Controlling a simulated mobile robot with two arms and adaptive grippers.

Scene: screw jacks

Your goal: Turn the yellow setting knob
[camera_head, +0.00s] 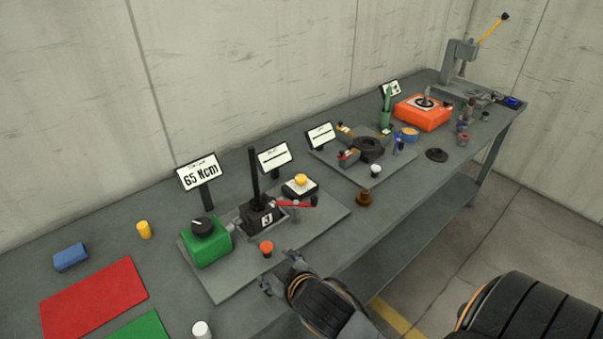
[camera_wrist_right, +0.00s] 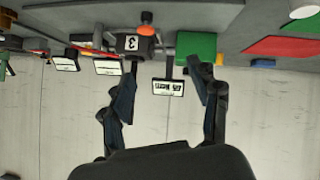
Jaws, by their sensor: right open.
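The yellow setting knob (camera_head: 301,181) sits on a small black-and-white block on the grey base plate (camera_head: 232,289), beside a black jack block (camera_head: 259,216) marked 3 with a tall black post. A red-handled lever (camera_head: 296,204) lies just in front of the knob. My right gripper (camera_head: 280,272) is open and empty at the bench's front edge, in front of and below the knob, well apart from it. In the right wrist view its spread fingers (camera_wrist_right: 165,72) have the jack block and green box beyond them; the picture is upside down. My left gripper is not in view.
A green box (camera_head: 207,247) with a black dial stands left, by a "65 Ncm" sign (camera_head: 199,172). An orange-red button (camera_head: 266,249) and a brown knob (camera_head: 364,198) are near the front edge. A loose yellow cylinder (camera_head: 144,229) stands at left. Several fixtures stand farther right.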

